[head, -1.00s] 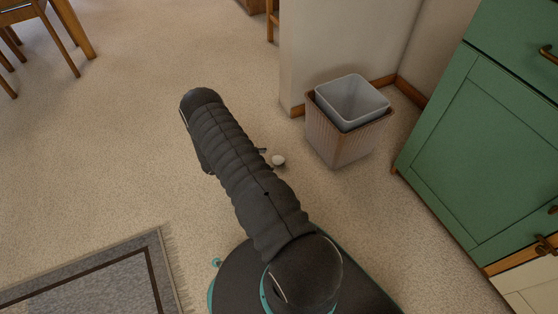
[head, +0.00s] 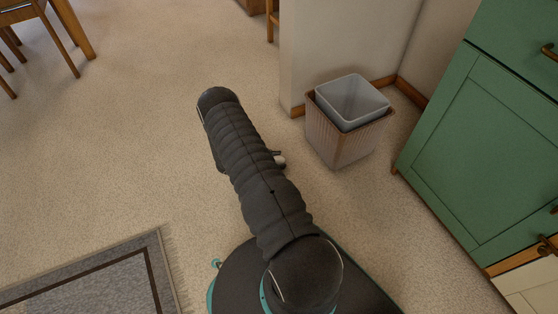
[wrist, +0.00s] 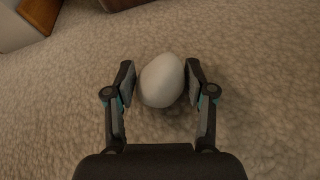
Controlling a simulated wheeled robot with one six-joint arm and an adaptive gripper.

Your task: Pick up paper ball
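The paper ball (wrist: 161,81) is a whitish, rounded lump on the beige carpet. In the wrist view it sits between the two fingertips of my gripper (wrist: 158,84). The left fingertip is close to the ball and the right fingertip is at or very near its side; I cannot tell whether either presses on it. The fingers are spread apart about the ball's width.
A ribbed bin (head: 345,148) with a grey liner (head: 352,100) stands right of the ball by the wall corner. A green cabinet (head: 490,150) is at the right. A grey rug (head: 90,275) lies at lower left.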

